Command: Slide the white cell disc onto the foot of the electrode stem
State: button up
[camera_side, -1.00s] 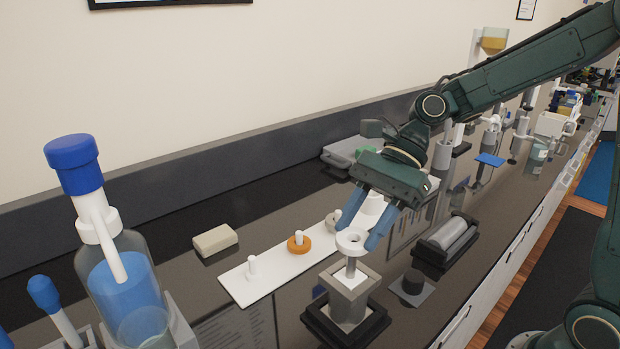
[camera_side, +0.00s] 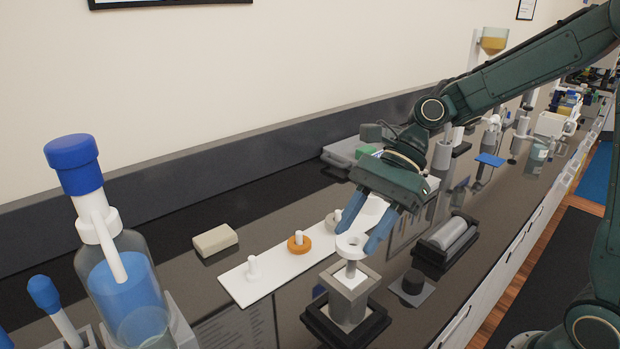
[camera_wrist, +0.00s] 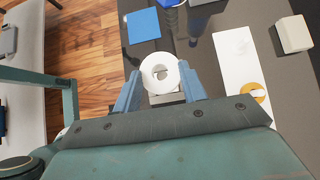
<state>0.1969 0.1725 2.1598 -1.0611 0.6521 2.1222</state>
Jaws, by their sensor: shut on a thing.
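The white cell disc (camera_side: 350,245) is a flat ring with a round hole. My gripper (camera_side: 357,241) is shut on it, with one blue finger on each side, and holds it roughly level. The electrode stem (camera_side: 351,268) stands upright from a grey square block (camera_side: 348,301). The disc is right above the stem's top; the side view does not clearly show whether the stem has entered the hole. In the wrist view the disc (camera_wrist: 159,73) sits between the fingertips, and something pale shows inside its hole.
A white strip (camera_side: 277,282) with pegs lies left of the block; one peg carries an orange ring (camera_side: 299,244). A beige block (camera_side: 215,240) lies farther left. A grey roller on a black stand (camera_side: 446,243) and a small black cylinder (camera_side: 413,281) are to the right.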

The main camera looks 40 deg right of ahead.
aim_at(358, 269)
jog(key=shift+f, duration=2.85)
dwell(0.4)
jog(key=o, duration=1)
jog(key=shift+o, duration=0.2)
jog(key=shift+d+r, duration=0.1)
jog(key=v, duration=1.3)
jog(key=shift+d+r, duration=0.2)
jog(key=s+d+n+t+h, duration=0.3)
jog(key=s+n+t+h, duration=0.2)
jog(key=s+n+h, duration=0.4)
jog(key=s+n, duration=0.5)
jog(key=n, duration=0.4)
jog(key=shift+d+t, duration=0.2)
jog(key=shift+t, duration=0.1)
